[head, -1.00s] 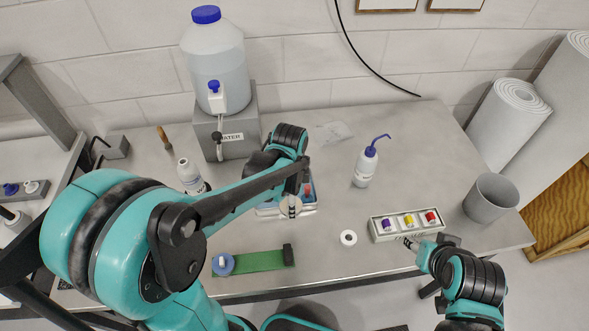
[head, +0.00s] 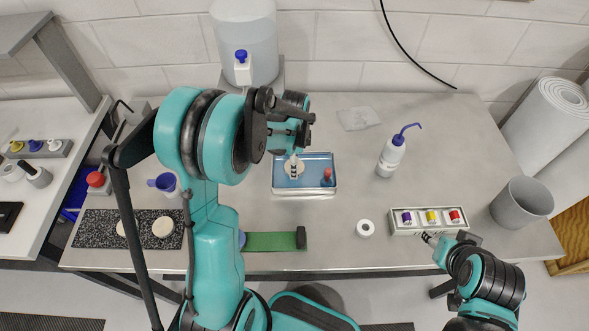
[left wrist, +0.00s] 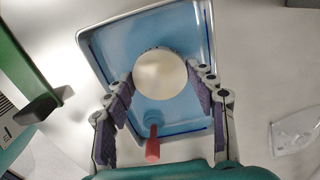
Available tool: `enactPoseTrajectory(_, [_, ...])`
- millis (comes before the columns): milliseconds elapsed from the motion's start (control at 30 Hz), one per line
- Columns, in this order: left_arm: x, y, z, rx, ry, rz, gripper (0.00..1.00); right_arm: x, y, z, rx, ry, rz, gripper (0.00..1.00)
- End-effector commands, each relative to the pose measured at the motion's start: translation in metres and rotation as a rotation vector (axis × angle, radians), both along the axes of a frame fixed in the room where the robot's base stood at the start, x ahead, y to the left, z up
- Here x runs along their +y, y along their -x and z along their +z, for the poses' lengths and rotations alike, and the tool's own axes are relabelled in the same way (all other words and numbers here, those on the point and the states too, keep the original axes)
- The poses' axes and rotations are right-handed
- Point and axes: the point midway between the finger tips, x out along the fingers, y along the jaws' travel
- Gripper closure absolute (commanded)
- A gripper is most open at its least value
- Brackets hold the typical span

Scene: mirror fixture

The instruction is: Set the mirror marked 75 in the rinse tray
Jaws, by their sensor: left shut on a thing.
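The rinse tray (head: 305,191) is a shallow metal-rimmed tray with a blue inside, on the middle of the bench. My left gripper (head: 293,170) is over it, pointing down. In the left wrist view its fingers (left wrist: 160,92) are shut on a pale round mirror (left wrist: 160,74), which lies over the blue tray floor (left wrist: 108,50). I cannot tell whether the mirror touches the floor, and no number is readable on it. Two more pale discs (head: 163,227) lie on the speckled slab at left. My right gripper (head: 428,239) is beside the bottle box; its jaws are too small to judge.
A white box (head: 400,226) of coloured caps, a white ring (head: 365,228), a wash bottle (head: 389,158) and a grey bin (head: 521,202) are to the right. A green strip (head: 270,241) lies in front.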

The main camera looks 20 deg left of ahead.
Motion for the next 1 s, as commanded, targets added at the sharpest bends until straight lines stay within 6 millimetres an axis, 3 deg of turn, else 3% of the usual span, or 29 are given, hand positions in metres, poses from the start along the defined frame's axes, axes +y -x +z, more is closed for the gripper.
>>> enactPoseTrajectory(167, [0.000, 0.000, -0.029, 0.000, 0.000, 0.000, 0.77, 0.000, 0.000, -0.011, 0.000, 0.000, 0.000, 0.56])
enactPoseTrajectory(533, [0.000, 0.000, -0.033, 0.000, 0.000, 0.001, 0.77, 0.000, 0.000, -0.013, 0.000, 0.000, 0.000, 0.56])
enactPoseTrajectory(567, [0.000, 0.000, -0.033, 0.000, 0.000, 0.001, 0.42, 0.000, 0.000, -0.014, 0.000, 0.000, 0.000, 0.56])
enactPoseTrajectory(633, [0.000, 0.000, -0.032, 0.000, 0.000, 0.001, 0.23, 0.000, 0.000, -0.013, 0.000, 0.000, 0.000, 0.56])
enactPoseTrajectory(1000, [0.000, 0.000, -0.028, 0.000, 0.000, 0.001, 0.23, 0.000, 0.000, -0.009, 0.000, 0.000, 0.000, 0.56])
